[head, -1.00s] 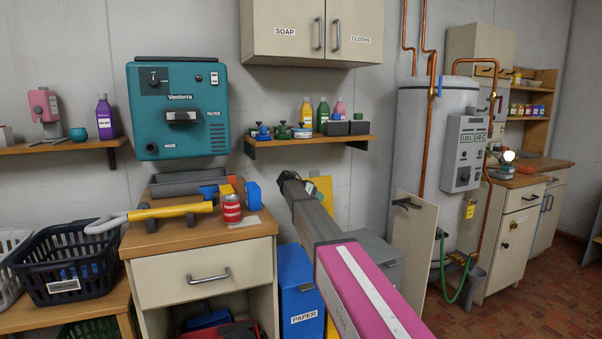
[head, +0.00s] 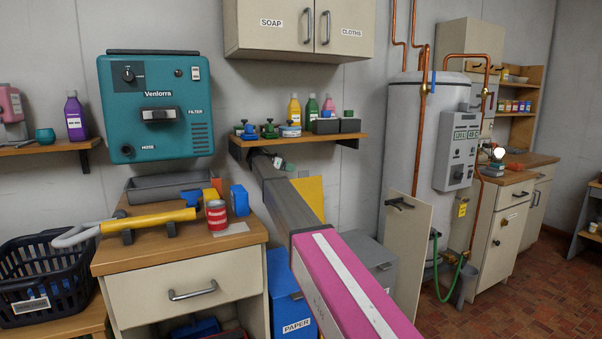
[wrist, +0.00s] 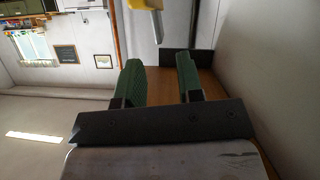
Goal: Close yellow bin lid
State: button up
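The yellow bin's lid (head: 310,194) stands raised like an upright panel near the wall, in the head view. My arm covers its left part, and the bin body below is almost wholly hidden behind the arm. My gripper (head: 280,163) is at the far end of the arm, under the wall shelf and above and left of the lid. In the wrist view my gripper (wrist: 160,82) has its two green-padded fingers apart with nothing between them. A yellow piece (wrist: 146,5) shows at the top of the wrist view; I cannot tell what it is.
A blue PAPER bin (head: 284,290) stands left of my arm and a grey bin (head: 376,262) right of it. A wall shelf (head: 335,141) with bottles is just above my gripper. A wooden-topped cabinet (head: 185,287) is at left; floor at right is clear.

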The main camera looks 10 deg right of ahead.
jog(key=x, duration=0.7)
jog(key=shift+d, duration=0.1)
grip_shut()
